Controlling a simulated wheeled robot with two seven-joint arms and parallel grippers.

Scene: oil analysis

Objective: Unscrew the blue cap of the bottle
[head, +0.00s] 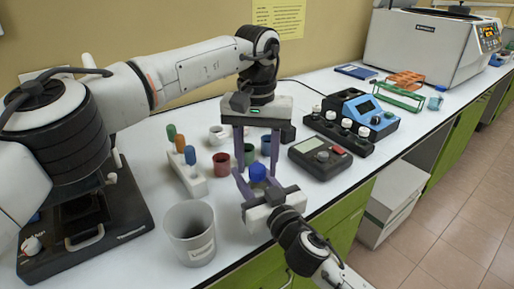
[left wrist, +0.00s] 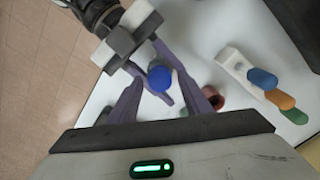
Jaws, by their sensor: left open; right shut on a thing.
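The blue cap (head: 257,172) is on top of a bottle whose body is mostly hidden by grippers. In the left wrist view the cap (left wrist: 160,78) shows as a round blue top. My left gripper (head: 256,172) points down from above, open, with one purple finger on each side of the cap and a visible gap in the left wrist view (left wrist: 160,82). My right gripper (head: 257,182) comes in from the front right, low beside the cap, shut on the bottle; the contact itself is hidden.
A grey beaker (head: 190,233) stands in front left. A white rack (head: 187,176) with coloured-handled tools, a dark red cup (head: 222,164) and a white cup (head: 218,135) are close by. A dark meter (head: 320,160) sits to the right, near the bench's front edge.

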